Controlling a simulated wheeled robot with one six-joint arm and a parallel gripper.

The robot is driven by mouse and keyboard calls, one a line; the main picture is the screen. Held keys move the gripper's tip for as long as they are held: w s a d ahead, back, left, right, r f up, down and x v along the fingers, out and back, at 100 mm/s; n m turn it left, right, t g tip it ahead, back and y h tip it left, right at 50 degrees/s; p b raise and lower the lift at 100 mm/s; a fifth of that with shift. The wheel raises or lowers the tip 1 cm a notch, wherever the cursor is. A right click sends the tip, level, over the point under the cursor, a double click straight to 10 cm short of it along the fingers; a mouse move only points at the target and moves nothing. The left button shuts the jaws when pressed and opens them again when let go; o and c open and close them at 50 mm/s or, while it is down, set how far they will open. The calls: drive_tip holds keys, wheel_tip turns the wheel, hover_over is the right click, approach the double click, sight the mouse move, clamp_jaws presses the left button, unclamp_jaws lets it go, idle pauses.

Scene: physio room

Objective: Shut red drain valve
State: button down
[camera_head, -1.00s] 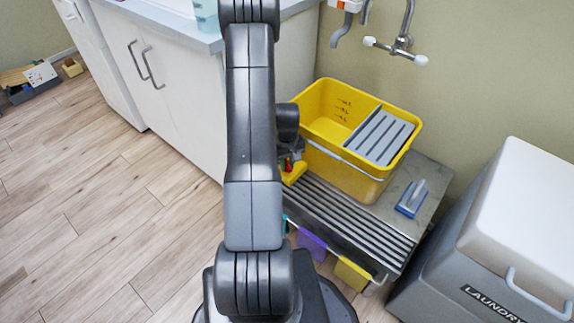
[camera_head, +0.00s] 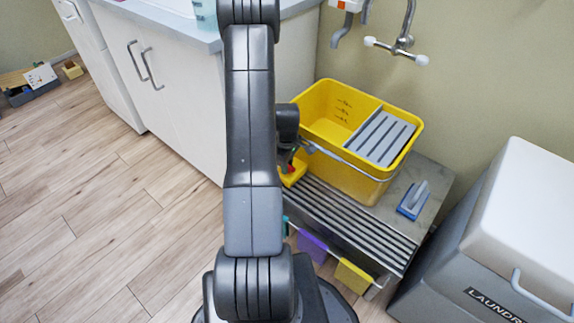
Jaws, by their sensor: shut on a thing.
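The yellow mop bucket (camera_head: 352,172) stands on the slatted metal bench. At its lower left a yellow outlet (camera_head: 294,177) sticks out, with a small part of the red drain valve (camera_head: 291,168) showing above it. My gripper (camera_head: 293,157) is pointed down at the valve, shut on it, just left of the bucket wall. My arm link in front and the gripper itself hide most of the valve, so the angle of its handle cannot be made out.
The metal bench (camera_head: 345,225) has a blue-and-grey brush (camera_head: 413,200) at right and coloured cloths (camera_head: 312,245) hanging in front. A grey laundry bin (camera_head: 470,270) with a white lid stands at right. White cabinets (camera_head: 180,100) stand behind left. Floor at left is clear.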

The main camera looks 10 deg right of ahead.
idle(0.4)
drive_tip(key=c, duration=1.3)
unclamp_jaws()
wheel_tip(320, 180, up, 14)
drive_tip(key=p, duration=0.3)
drive_tip(key=shift+f, duration=0.1)
wheel_tip(320, 180, down, 14)
drive_tip(key=b, duration=0.3)
drive_tip(key=shift+r, duration=0.2)
